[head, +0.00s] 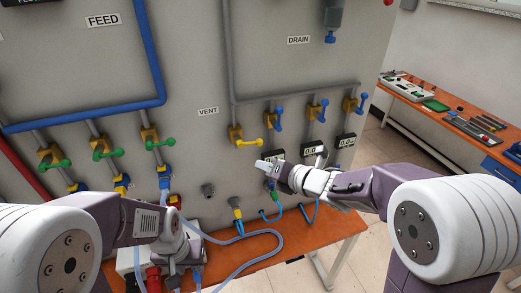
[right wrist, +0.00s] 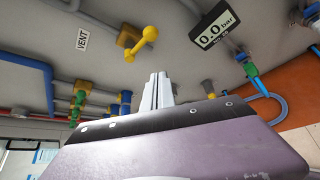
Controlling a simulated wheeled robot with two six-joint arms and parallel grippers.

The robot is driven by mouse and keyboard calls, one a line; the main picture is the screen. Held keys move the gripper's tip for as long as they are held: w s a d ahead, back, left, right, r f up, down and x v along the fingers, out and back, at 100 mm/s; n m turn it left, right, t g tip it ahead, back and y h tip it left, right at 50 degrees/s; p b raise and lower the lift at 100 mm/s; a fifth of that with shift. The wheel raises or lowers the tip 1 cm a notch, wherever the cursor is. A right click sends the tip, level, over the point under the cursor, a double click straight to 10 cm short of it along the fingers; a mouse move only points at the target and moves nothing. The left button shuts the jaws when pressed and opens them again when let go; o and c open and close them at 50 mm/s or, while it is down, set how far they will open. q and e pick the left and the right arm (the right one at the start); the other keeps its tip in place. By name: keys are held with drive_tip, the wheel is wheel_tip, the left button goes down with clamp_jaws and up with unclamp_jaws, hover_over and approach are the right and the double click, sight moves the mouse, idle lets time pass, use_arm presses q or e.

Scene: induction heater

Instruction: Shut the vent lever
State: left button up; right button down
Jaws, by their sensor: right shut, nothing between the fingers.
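The yellow vent lever (head: 248,142) sits on a brass-coloured valve under the VENT label (head: 208,111) on the grey panel. Its handle points right, about level, in the head view. The lever also shows in the right wrist view (right wrist: 141,45), above my fingers. My right gripper (head: 263,165) is just below and right of the lever's end in the head view, apart from it. Its fingers (right wrist: 158,88) are together with nothing between them. My left gripper (head: 176,268) is low at the left near the orange table; its fingertips are hard to make out.
Blue levers (head: 279,118) stand to the right and green levers (head: 108,153) to the left. Black pressure displays (head: 346,140) are mounted below the blue levers. Hoses (head: 270,233) loop over the orange table (head: 340,228). A workbench (head: 425,118) stands at the far right.

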drive_tip(key=w+p, duration=0.1)
drive_tip(key=w, duration=0.1)
drive_tip(key=w+a+p, duration=0.1)
drive_tip(key=p, duration=0.1)
drive_tip(key=w+p, duration=0.2)
drive_tip(key=shift+w+a+r, duration=0.2)
drive_tip(key=shift+w+r, duration=0.1)
drive_tip(key=shift+r, duration=0.05)
drive_tip(key=shift+w+a, duration=0.1)
drive_tip(key=shift+a, duration=0.05)
